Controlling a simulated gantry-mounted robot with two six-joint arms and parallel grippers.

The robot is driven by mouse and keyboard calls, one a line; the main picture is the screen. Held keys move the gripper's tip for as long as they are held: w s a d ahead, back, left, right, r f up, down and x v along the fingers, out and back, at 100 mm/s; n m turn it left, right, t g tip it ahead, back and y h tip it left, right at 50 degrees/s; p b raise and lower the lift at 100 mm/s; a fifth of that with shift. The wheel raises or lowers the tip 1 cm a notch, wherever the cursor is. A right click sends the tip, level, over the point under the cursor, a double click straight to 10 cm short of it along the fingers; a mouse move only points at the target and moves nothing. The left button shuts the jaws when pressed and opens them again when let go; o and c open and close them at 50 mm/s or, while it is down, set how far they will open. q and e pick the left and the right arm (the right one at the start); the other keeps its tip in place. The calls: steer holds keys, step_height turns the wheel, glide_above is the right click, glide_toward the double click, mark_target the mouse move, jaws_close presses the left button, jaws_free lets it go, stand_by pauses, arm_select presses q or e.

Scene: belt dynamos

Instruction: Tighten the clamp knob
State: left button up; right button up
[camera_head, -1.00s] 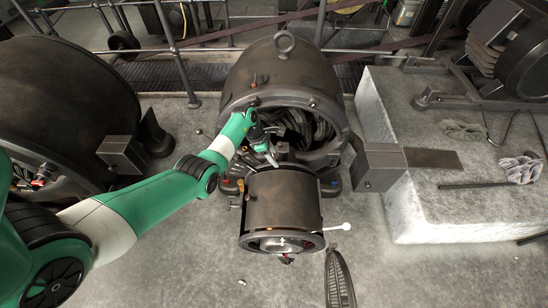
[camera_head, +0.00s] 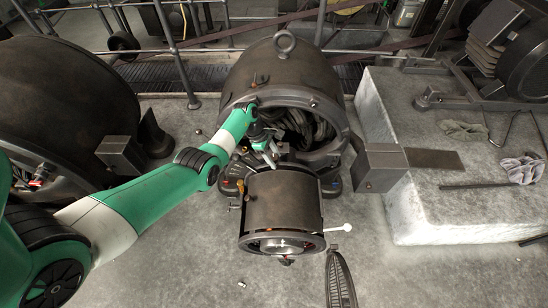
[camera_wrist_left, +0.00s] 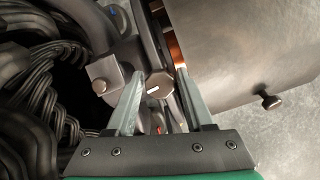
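The dark clamp knob (camera_wrist_left: 155,86), with a short white mark on its face, shows in the left wrist view near the commutator end of the dynamo. My left gripper (camera_wrist_left: 160,72) is open, with one finger on each side of the knob. The left finger looks very close to it and a narrow gap shows by the right finger; I cannot tell whether either touches. In the head view my left gripper (camera_head: 270,155) reaches in between the dynamo's large housing (camera_head: 280,75) and the smaller drum (camera_head: 284,200). The knob cannot be made out there. My right gripper is not in view.
A square metal block (camera_wrist_left: 104,73) and thick dark cables (camera_wrist_left: 45,70) lie left of the fingers. A copper-coloured strip (camera_wrist_left: 177,52) is close to the right finger. A white-balled lever (camera_head: 345,227) sticks out right of the drum. A stone plinth (camera_head: 425,215) stands at right.

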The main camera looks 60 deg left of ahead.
arm_select(q)
steer(key=p+v, duration=0.8)
steer(key=v, duration=0.3)
steer(key=shift+r, duration=0.25)
steer(key=shift+s, duration=0.1)
